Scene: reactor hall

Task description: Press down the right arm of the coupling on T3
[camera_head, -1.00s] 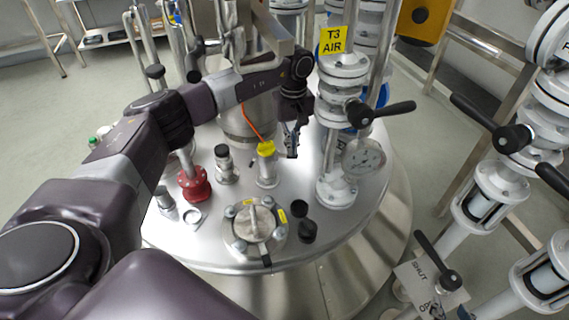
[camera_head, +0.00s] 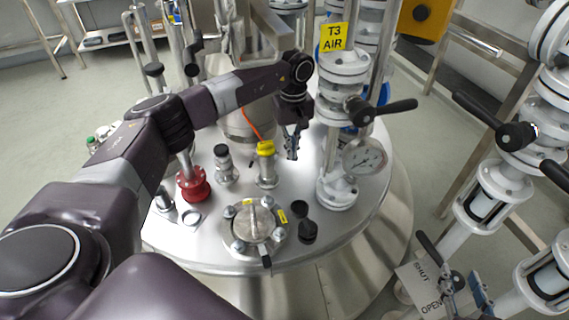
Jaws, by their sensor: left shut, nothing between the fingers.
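The T3 label (camera_head: 333,37) is yellow and sits on the white valve stack above the steel vessel lid. A short metal fitting with a yellow top (camera_head: 266,165) and an orange line stands on the lid; it may be the coupling, but its arms cannot be made out clearly. My left gripper (camera_head: 291,150) points down just right of the yellow top, above the lid, shut and empty, with a visible gap to the fitting.
A red flanged fitting (camera_head: 194,184), a round bolted cover (camera_head: 254,228) and black caps (camera_head: 308,231) are on the lid. More white piping stands at the far right.

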